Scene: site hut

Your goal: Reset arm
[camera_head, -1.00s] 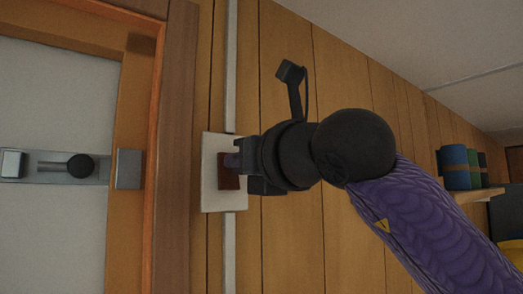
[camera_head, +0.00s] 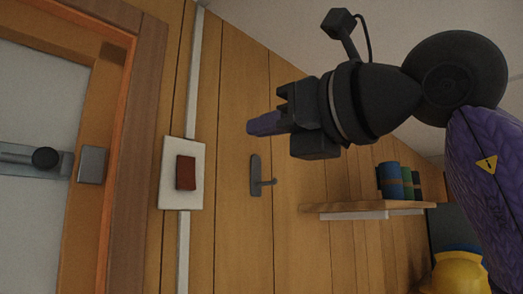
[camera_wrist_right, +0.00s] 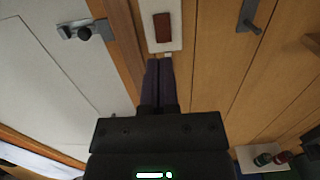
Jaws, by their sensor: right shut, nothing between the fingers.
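My right gripper (camera_head: 262,125) is shut and empty, with its purple fingers together. In the head view it is held in the air to the right of a white wall plate (camera_head: 168,190) with a dark red switch (camera_head: 186,173), apart from it. In the right wrist view my shut fingers (camera_wrist_right: 158,62) point toward the plate, below the red switch (camera_wrist_right: 162,27). My left gripper is in neither view.
A door with a metal latch (camera_head: 45,157) stands at the left. A wall hook (camera_head: 257,178) is on the wood panelling. A shelf (camera_head: 350,207) with rolled items (camera_head: 392,181) and a yellow helmet (camera_head: 458,273) are at the right.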

